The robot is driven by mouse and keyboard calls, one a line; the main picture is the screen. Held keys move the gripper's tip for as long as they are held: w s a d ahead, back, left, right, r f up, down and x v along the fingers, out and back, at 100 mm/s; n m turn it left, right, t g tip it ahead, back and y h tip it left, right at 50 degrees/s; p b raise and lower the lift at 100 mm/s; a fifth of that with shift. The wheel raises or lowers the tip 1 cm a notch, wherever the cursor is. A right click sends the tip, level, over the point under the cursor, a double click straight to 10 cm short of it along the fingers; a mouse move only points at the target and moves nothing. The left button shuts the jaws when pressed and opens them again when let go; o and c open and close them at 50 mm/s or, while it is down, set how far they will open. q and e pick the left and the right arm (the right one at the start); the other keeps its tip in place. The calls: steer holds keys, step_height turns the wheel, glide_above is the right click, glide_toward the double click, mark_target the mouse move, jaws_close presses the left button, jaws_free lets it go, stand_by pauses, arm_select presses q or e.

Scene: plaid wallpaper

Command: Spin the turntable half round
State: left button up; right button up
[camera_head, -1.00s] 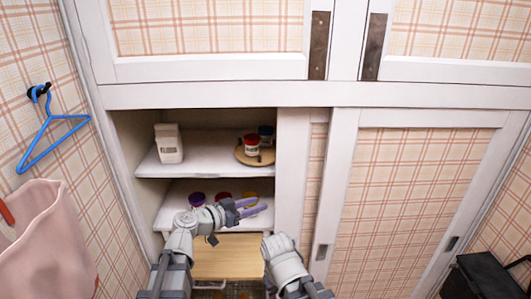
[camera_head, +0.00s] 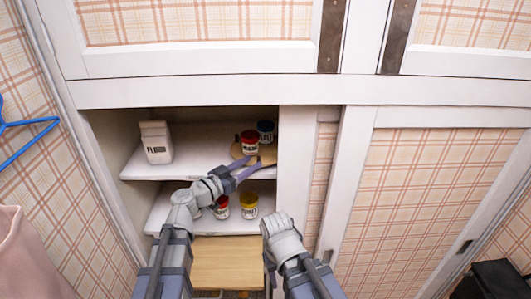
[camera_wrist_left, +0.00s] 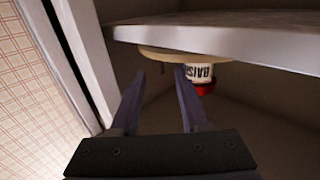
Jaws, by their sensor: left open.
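The turntable (camera_head: 268,154) is a round tan disc on the upper shelf of the open cupboard, at its right end. A red-lidded jar (camera_head: 249,143) and a dark blue jar (camera_head: 265,131) stand on it. My left gripper (camera_head: 246,169) is open at the turntable's front edge, its fingers hiding part of the disc. In the left wrist view, which is upside down, the turntable (camera_wrist_left: 160,53) and the jar labelled as raisins (camera_wrist_left: 200,74) lie just beyond the open, empty fingers (camera_wrist_left: 160,73). Whether a finger touches the disc I cannot tell.
A white flour carton (camera_head: 156,142) stands left on the upper shelf (camera_head: 195,150). The lower shelf holds a red jar (camera_head: 221,207) and a yellow-lidded jar (camera_head: 248,205). The cupboard's white upright (camera_head: 293,165) is close on the right. A blue hanger (camera_head: 30,124) hangs at left.

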mark_target(266, 160)
arm_select(q)
steer(key=x, duration=0.7)
steer(key=shift+w+d+f, duration=0.1)
steer(key=shift+w+d, duration=0.15)
jaws_close()
stand_by(1.2)
